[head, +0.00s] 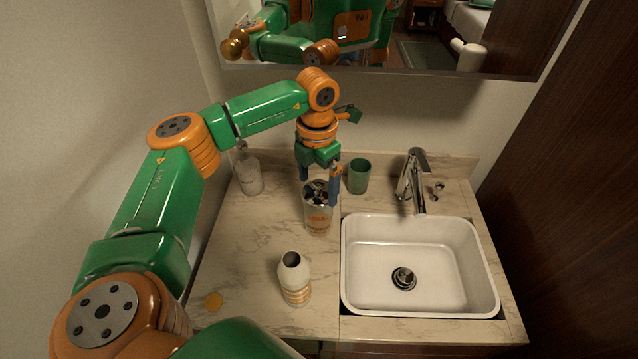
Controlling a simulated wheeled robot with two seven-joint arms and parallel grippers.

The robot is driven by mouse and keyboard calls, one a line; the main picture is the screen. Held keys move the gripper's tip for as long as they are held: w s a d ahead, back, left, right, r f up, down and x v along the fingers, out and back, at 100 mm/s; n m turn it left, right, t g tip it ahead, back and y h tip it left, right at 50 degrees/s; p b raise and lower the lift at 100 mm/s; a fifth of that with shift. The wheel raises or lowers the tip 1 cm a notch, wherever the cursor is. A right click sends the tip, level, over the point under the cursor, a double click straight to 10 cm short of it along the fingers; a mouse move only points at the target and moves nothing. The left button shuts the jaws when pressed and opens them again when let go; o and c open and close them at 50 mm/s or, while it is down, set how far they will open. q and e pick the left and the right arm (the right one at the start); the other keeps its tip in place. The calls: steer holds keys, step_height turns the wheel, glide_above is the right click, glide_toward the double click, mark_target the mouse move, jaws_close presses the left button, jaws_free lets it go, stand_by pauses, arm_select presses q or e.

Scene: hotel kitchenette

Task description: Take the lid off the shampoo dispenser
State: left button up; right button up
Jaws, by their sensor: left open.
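My left gripper (320,184) reaches down over the back of the counter, its two blue-tipped fingers apart. It is right at the top of a greyish container with an orange label (318,222). Dark shapes show at that container's top; whether they are a lid or contents I cannot tell. The fingers partly hide its rim, and contact is unclear. A white bottle with orange stripes (295,287) stands upright in front, with a dark round top. I cannot tell for certain which of these is the shampoo dispenser. My right gripper is not visible.
A green cup (358,176) stands close right of my left gripper. A pale bottle (249,178) stands at the back left. The white sink (470,235) and tap (413,175) are at right. The middle-left counter is clear.

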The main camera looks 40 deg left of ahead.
arm_select(q)
steer(key=shift+a+f, duration=0.1)
steer(key=shift+f, duration=0.45)
steer(key=shift+w+a+f, duration=0.1)
steer(key=shift+a+f, duration=0.05)
steer(key=shift+f, duration=0.1)
steer(key=shift+r, duration=0.1)
steer(key=c, duration=0.9)
steer(key=shift+c, duration=0.5)
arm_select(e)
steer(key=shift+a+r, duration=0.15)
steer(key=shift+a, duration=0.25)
